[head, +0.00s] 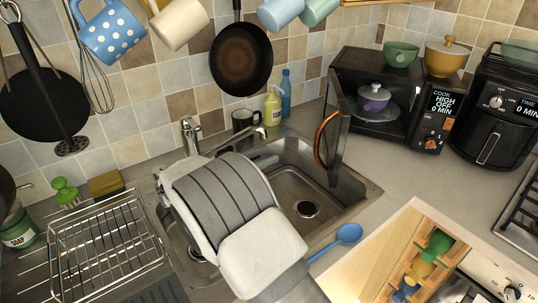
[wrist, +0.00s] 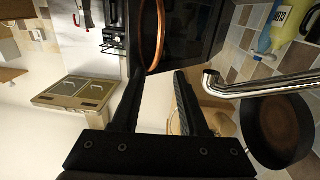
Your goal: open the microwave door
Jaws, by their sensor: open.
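The black microwave (head: 349,66) stands at the back right of the counter. Its door (head: 337,125) is swung wide open, seen nearly edge-on over the sink side, with a curved copper handle (head: 321,140). Inside, a purple lidded pot (head: 372,100) sits on a glass plate. In the wrist view the copper handle (wrist: 158,38) lies just beyond the fingertips of my gripper (wrist: 158,78), against the dark door (wrist: 195,35). My fingers are open and empty; I cannot tell whether one touches the handle. The gripper is hidden behind my arm in the head view.
The steel sink (head: 290,165) and its faucet (head: 192,135) lie below and beside my arm. Mugs and a pan (head: 241,60) hang above.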

